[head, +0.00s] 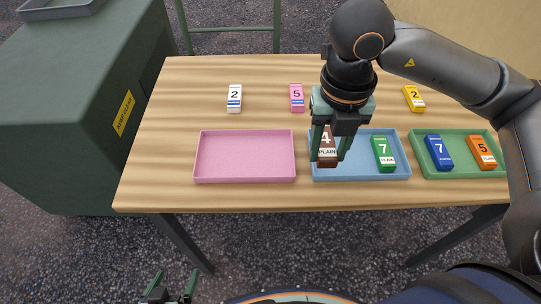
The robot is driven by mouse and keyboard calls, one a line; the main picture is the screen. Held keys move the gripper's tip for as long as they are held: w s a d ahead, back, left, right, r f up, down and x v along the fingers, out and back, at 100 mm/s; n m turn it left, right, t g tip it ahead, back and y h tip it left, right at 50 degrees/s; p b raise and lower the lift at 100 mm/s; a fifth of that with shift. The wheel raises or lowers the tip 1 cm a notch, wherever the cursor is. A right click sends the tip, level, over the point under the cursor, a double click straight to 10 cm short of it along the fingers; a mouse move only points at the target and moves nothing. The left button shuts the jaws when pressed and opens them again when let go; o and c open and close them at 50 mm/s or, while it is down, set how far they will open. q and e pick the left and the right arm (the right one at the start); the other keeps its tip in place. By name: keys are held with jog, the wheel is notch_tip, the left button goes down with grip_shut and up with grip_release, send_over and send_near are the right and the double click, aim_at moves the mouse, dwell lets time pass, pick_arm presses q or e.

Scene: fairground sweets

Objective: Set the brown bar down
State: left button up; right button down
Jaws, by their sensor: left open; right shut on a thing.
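The brown bar (327,155), marked 4 and PLAIN, is between the fingers of my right gripper (327,158). The gripper is shut on it over the left part of the blue tray (362,175). I cannot tell whether the bar touches the tray floor. A green bar (383,152) marked 7 lies in the same tray, to the right of the brown bar. My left gripper (170,289) is at the bottom edge of the picture, open and empty, in front of the table and away from the trays.
An empty pink tray (245,180) is on the left. A green tray (428,174) on the right holds a blue bar (439,151) and an orange bar (482,152). Behind are a white bar (234,98), a pink bar (296,97) and a yellow bar (413,98) on the wooden table (180,105).

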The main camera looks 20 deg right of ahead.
jog(key=w+a+f, duration=0.3)
jog(key=w+a, duration=0.1)
jog(key=w, duration=0.1)
send_over(273, 169)
jog(key=f, duration=0.4)
jog(key=shift+s+d+f+p, duration=0.15)
jog(key=shift+s+f+p, duration=0.05)
jog(key=shift+f+p, duration=0.2)
jog(key=shift+w+a+f, duration=0.2)
jog(key=shift+w+f, duration=0.05)
jog(key=shift+f, duration=1.7)
jog(key=shift+f, duration=0.1)
jog(key=shift+f, duration=0.15)
jog(key=shift+c, duration=2.1)
grip_release()
